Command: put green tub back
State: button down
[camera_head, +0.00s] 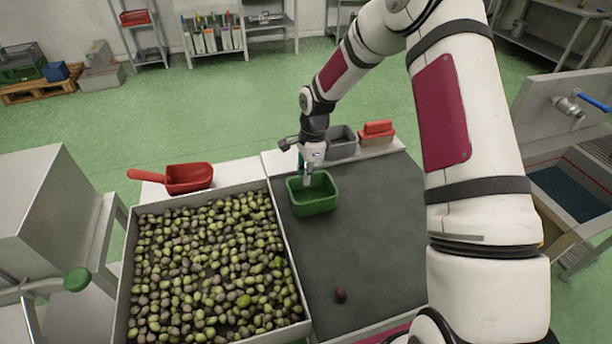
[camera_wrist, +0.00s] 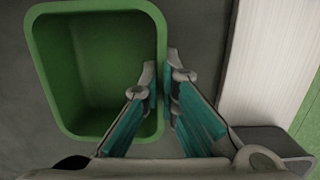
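The green tub (camera_head: 320,205) is empty and upright at the far end of the dark grey mat (camera_head: 355,235), just right of the olive tray. My gripper (camera_head: 307,180) reaches down at the tub's far side. In the wrist view the green tub (camera_wrist: 95,75) fills the left part. My gripper (camera_wrist: 162,75) has one finger inside the tub and one outside, closed on its side wall. The tub appears to stand on the mat; any small gap below it cannot be told.
A large tray of olives (camera_head: 120,300) stands on the left, with a red scoop (camera_head: 188,178) behind it. A grey tub (camera_head: 342,143) and a red brush (camera_head: 378,132) sit on the white back strip. One dark olive (camera_head: 341,295) lies on the otherwise clear mat.

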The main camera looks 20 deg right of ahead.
jog(key=c, duration=1.8)
grip_release()
jog(key=shift+f, duration=0.15)
jog(key=s+d+r+n+h, duration=0.1)
jog(key=s+r+n, duration=0.15)
jog(key=r, duration=0.75)
jog(key=s+r+n, duration=0.1)
jog(key=s+r, duration=0.2)
jog(key=r, duration=0.8)
jog(key=s+r+n+t+h, duration=0.1)
jog(key=s+r+n+t, duration=0.1)
jog(key=s+r+n, duration=0.5)
jog(key=s+r+n+t, duration=0.1)
jog(key=s+r+n, duration=0.25)
jog(key=s, duration=0.85)
jog(key=s+n+t, duration=0.1)
jog(key=s+n, duration=0.3)
jog(key=s, duration=0.5)
jog(key=shift+s+a+f+y+b, duration=0.2)
jog(key=shift+a+f+y+b, duration=0.1)
jog(key=shift+b, duration=0.15)
